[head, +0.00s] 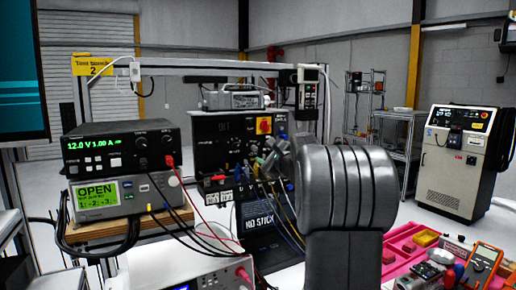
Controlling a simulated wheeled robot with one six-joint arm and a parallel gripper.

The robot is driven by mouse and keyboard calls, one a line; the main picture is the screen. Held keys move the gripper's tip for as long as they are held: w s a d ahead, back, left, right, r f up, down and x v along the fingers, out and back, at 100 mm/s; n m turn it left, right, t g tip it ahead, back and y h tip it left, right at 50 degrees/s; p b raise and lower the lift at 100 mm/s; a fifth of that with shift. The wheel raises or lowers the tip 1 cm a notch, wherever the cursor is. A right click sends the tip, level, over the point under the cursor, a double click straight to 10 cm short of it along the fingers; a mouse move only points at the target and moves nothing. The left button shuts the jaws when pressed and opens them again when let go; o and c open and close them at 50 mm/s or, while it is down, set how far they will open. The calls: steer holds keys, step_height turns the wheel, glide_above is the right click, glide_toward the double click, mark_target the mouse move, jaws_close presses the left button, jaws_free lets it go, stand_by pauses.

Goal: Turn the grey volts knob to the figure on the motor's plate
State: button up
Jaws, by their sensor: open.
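The bench power supply (120,147) stands at the left with a green display (91,144) that seems to read 12.0 V 1.00 A. Two round knobs sit one above the other on its front, an upper knob (141,141) and a lower knob (141,162). Both look dark, and I cannot tell which is the volts knob. My gripper (268,158) shows small and grey in the middle, partly hidden behind my large arm link. It is open and well to the right of the knobs, apart from them. I cannot make out a motor or its plate.
A grey meter (123,192) reading OPEN sits under the supply. Red and black leads (205,205) hang in front. A black panel (215,150) with coloured cables stands behind my gripper. A pink tray (402,238) and an orange multimeter (483,262) lie right.

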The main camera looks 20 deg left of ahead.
mark_target(255, 149)
steer(key=p+x, duration=0.1)
steer(key=x, duration=0.5)
steer(key=shift+w+a+p, duration=0.15)
steer(key=shift+p, duration=0.25)
jaws_close()
steer(key=shift+f+n+b, duration=0.2)
steer(key=shift+n+b, duration=0.2)
steer(key=shift+b, duration=0.25)
steer(key=shift+r+n+b, duration=0.15)
steer(key=shift+n+b, duration=0.6)
steer(key=shift+n, duration=0.15)
jaws_free()
